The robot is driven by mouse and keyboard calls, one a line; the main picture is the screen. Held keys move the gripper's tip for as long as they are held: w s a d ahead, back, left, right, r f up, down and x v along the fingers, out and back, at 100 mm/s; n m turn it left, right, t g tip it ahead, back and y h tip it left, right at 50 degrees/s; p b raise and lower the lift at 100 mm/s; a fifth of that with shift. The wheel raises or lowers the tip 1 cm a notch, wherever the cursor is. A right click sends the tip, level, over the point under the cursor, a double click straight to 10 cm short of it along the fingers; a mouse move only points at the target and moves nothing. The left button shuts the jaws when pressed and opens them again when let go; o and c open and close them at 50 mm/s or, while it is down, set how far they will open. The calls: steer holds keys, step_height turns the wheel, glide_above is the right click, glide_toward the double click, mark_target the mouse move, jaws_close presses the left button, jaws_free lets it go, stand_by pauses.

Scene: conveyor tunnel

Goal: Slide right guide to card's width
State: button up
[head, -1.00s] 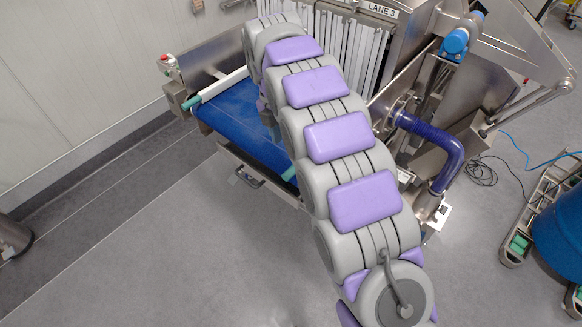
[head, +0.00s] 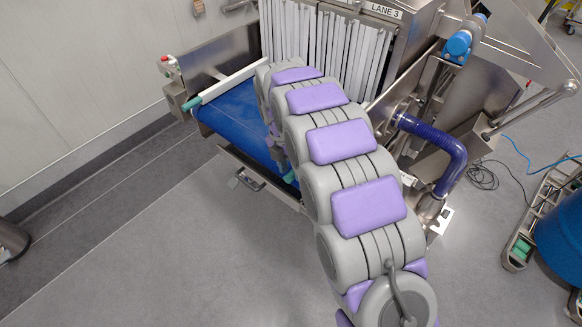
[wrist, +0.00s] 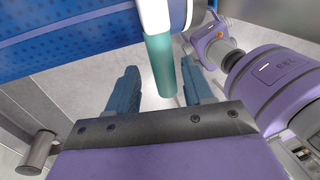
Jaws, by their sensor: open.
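The right guide's teal end (head: 291,177) shows at the front edge of the blue belt in the head view, with my arm covering the rest of that guide. In the wrist view a white bar with a teal end (wrist: 161,66) reaches in between the two blue-grey fingers of my open gripper (wrist: 158,78). Gaps show on both sides, and I cannot tell whether they are level in depth. The left guide, a white bar (head: 235,80) with a teal end, lies along the belt's left side. No card on the belt can be made out.
The blue belt (head: 226,112) runs under a white strip curtain (head: 312,40). A drawer-like handle (head: 247,182) sticks out below its front. A white plate with a cut-out (head: 441,220) is by the machine's right side, near a blue hose (head: 447,150).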

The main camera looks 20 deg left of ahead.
steer(key=shift+c, duration=0.4)
steer(key=shift+d, duration=0.25)
steer(key=c, duration=0.6)
jaws_close()
steer(key=d, duration=0.1)
steer(key=s+d, duration=0.1)
steer(key=d+p, duration=0.1)
steer(key=shift+s+d, duration=0.3)
steer(key=shift+d, duration=0.05)
